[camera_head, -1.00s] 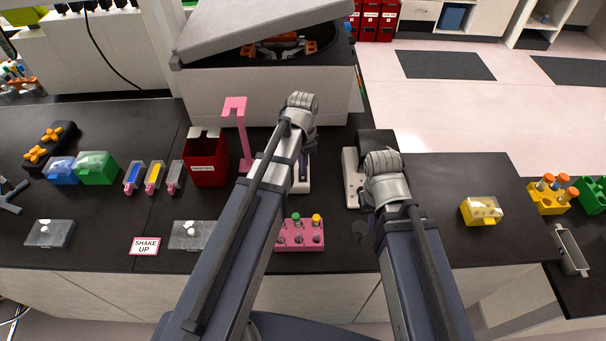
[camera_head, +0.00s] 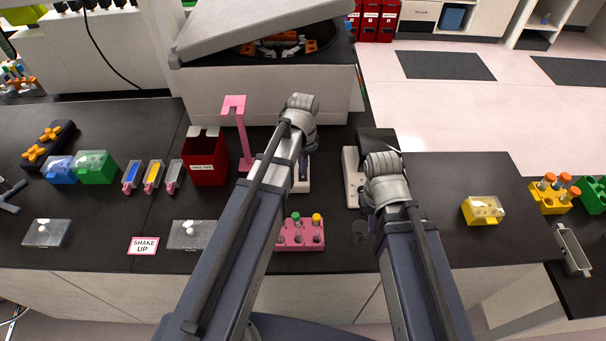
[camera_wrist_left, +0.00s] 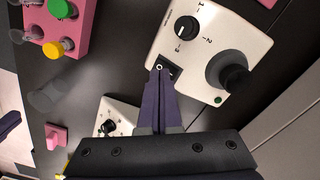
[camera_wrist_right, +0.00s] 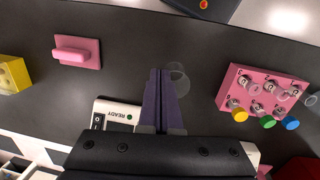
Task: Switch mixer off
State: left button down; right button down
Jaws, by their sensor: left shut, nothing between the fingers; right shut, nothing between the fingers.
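The mixer (camera_wrist_left: 212,45) is a white box with a numbered black dial, a black round cup head, a small green lamp and a dark rocker switch (camera_wrist_left: 170,70), seen in the left wrist view. In the head view, the mixer (camera_head: 303,185) is mostly hidden behind my left arm. My left gripper (camera_wrist_left: 160,72) is shut and empty, its fingertips at the switch; whether they touch it I cannot tell. My right gripper (camera_wrist_right: 160,75) is shut and empty above the dark bench, beside a second white device marked READY (camera_wrist_right: 117,113).
A pink tube rack (camera_head: 300,234) with capped tubes stands in front of the mixer. A pink stand (camera_head: 240,135) and red box (camera_head: 206,165) are to its left. A large centrifuge (camera_head: 270,95) with a raised lid is behind. The bench right of my right arm is mostly clear up to a yellow box (camera_head: 483,211).

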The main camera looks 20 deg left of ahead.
pick_arm(q)
jog(key=shift+f+b, duration=0.75)
pick_arm(e)
jog(key=shift+f, duration=0.8)
pick_arm(q)
jog(key=shift+r, duration=0.1)
pick_arm(e)
jog(key=shift+r, duration=0.1)
